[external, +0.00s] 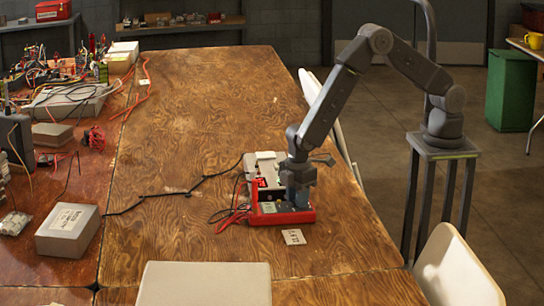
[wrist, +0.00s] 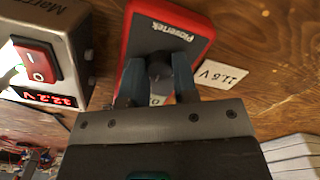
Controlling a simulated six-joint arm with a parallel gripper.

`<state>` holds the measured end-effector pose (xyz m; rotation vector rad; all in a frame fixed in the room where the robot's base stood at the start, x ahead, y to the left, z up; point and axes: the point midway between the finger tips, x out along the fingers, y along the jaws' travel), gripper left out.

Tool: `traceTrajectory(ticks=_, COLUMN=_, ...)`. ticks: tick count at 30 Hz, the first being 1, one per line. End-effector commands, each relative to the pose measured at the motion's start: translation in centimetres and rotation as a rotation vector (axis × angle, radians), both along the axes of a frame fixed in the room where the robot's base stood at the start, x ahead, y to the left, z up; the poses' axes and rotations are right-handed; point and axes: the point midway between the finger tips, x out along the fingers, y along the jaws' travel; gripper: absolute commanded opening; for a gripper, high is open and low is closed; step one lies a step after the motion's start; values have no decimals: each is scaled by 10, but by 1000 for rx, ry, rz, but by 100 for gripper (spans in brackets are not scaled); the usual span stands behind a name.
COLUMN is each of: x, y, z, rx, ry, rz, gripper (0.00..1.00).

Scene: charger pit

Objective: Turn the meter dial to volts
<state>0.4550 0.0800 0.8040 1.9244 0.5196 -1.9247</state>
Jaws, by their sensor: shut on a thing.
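The meter (external: 307,217) is red with a grey face and lies on the wooden table. In the wrist view the meter (wrist: 199,19) shows the name Plovertek on its face. Its dark round dial (wrist: 159,71) sits between the two fingers of my gripper (wrist: 156,84). My gripper is shut on the dial, one finger on each side. In the external view my gripper (external: 297,194) points down over the meter and hides the dial. The dial's setting and most of its markings are hidden by the fingers and palm.
A metal charger box (wrist: 82,40) with a red switch and a lit display stands close beside the meter. Black and red leads (external: 233,216) lie nearby. A grey box (external: 68,229) stands at left; the middle table is mostly clear.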

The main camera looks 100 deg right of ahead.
Motion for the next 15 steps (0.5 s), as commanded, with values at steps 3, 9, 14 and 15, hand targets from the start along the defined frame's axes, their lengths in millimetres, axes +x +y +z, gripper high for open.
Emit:
traceTrajectory(ticks=3, x=0, y=0, z=0, rx=1, ry=-2, rz=-5, gripper=3)
traceTrajectory(ticks=9, x=0, y=0, z=0, rx=1, ry=-2, rz=-5, gripper=3)
traceTrajectory(ticks=14, x=0, y=0, z=0, rx=1, ry=-2, rz=-4, gripper=33)
traceTrajectory(ticks=15, x=0, y=0, z=0, rx=1, ry=-2, rz=-4, gripper=37)
